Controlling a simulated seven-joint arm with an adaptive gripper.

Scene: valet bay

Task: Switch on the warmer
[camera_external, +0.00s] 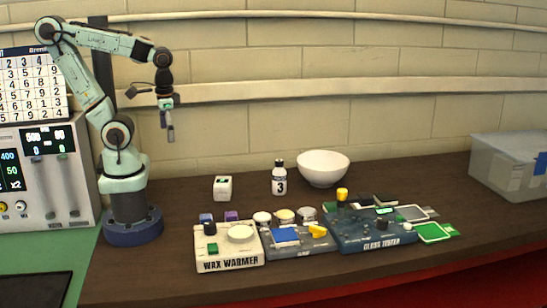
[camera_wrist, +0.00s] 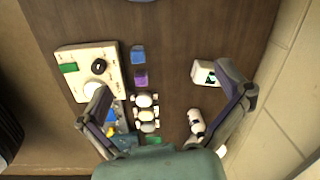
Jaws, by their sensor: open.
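The wax warmer (camera_external: 229,262) is a cream box on the dark counter, with "WAX WARMER" lettered on its front. On it are a black knob (camera_external: 210,228), a round pale disc (camera_external: 240,233) and a green square (camera_external: 212,248). In the wrist view the warmer (camera_wrist: 82,54) lies at the upper left, with the black knob (camera_wrist: 99,66) and green patch (camera_wrist: 68,68) in sight. My gripper (camera_external: 168,127) is open and empty, high above the counter, behind and left of the warmer. In the wrist view its fingers (camera_wrist: 163,78) are spread wide; the left one overlaps the warmer's edge.
Blue and purple blocks (camera_external: 231,216) sit behind the warmer. A grey-blue device (camera_external: 300,248) and the glass tester (camera_external: 375,236) stand to its right. A white cube (camera_external: 222,188), a bottle marked 3 (camera_external: 279,180) and a white bowl (camera_external: 323,167) are farther back.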

